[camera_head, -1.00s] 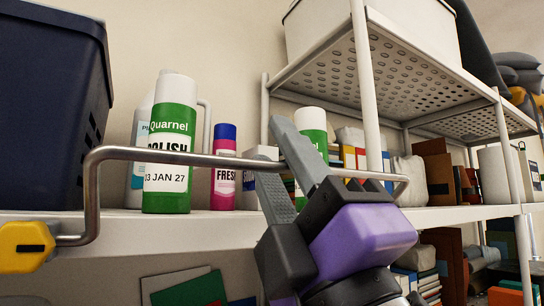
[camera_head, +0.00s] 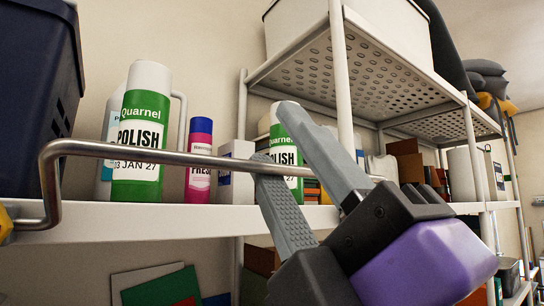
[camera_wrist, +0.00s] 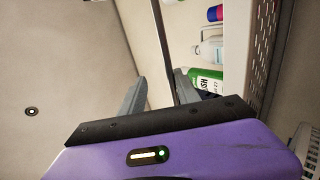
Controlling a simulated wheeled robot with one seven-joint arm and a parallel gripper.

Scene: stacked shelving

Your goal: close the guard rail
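The guard rail (camera_head: 200,157) is a bent grey metal bar running across the front of the middle shelf, just above its edge. Its left end bends down to a yellow mount (camera_head: 5,224). My gripper (camera_head: 274,132) is at the right part of the rail, with its two grey fingers apart. The lower finger crosses in front of the bar, and the bar shows between the fingers. In the wrist view the rail (camera_wrist: 170,45) runs down to the fingers (camera_wrist: 158,88), near the right finger. Whether a finger touches it cannot be told. The rail's right end is mostly hidden behind my gripper.
Behind the rail on the shelf (camera_head: 110,226) stand green polish bottles (camera_head: 141,132), a pink and blue can (camera_head: 199,160) and a white box (camera_head: 236,175). A dark blue crate (camera_head: 35,90) is at left. A white post (camera_head: 341,80) rises behind my gripper.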

